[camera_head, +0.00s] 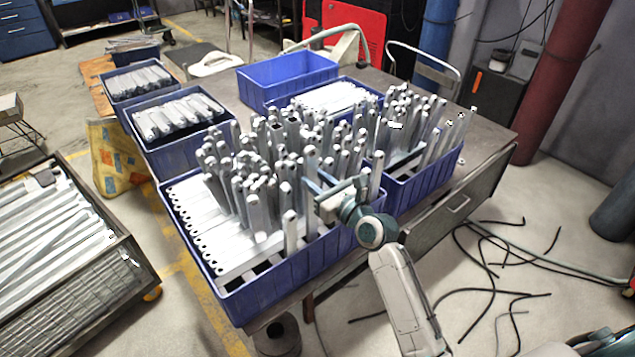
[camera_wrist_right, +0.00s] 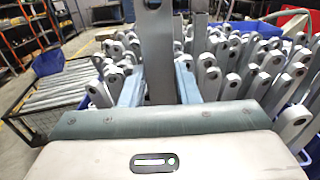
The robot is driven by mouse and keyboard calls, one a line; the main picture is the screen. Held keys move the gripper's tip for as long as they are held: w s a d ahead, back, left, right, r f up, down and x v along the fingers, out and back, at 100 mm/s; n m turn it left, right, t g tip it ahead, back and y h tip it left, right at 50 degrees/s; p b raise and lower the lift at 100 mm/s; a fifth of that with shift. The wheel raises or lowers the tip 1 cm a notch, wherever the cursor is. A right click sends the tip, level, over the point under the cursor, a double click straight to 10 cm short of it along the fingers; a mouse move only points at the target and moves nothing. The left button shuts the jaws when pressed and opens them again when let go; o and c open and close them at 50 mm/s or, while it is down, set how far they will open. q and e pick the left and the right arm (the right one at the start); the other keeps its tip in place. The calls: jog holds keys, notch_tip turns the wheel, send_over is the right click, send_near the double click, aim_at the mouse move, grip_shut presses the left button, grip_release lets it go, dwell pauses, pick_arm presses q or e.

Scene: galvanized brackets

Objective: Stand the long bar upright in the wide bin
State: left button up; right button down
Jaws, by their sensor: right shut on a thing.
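The wide blue bin (camera_head: 290,292) stands at the front of the table, with many grey metal bars upright in it and others lying along its left side. My right gripper (camera_head: 318,194) is over the bin's right part, shut on a long flat bar (camera_head: 311,163). In the right wrist view the held bar (camera_wrist_right: 158,55) stands upright between the two fingers (camera_wrist_right: 159,85), with a hole near its top. Its lower end is hidden, so I cannot tell whether it touches the bin floor. My left gripper is not in view.
A smaller blue bin (camera_head: 412,192) with upright bars adjoins on the right. Two blue bins of lying bars (camera_head: 165,152) stand at the left, and an empty-looking blue bin (camera_head: 285,88) behind. A crate of long bars (camera_head: 125,265) is at far left. Cables (camera_head: 490,290) lie on the floor.

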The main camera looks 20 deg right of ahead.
notch_tip(320, 180, down, 8)
jog(key=b, duration=0.5)
dwell(0.5)
jog(key=shift+f, duration=0.15)
jog(key=c, duration=1)
grip_release()
jog(key=shift+f, duration=0.1)
jog(key=b+v, duration=0.1)
jog(key=v, duration=1)
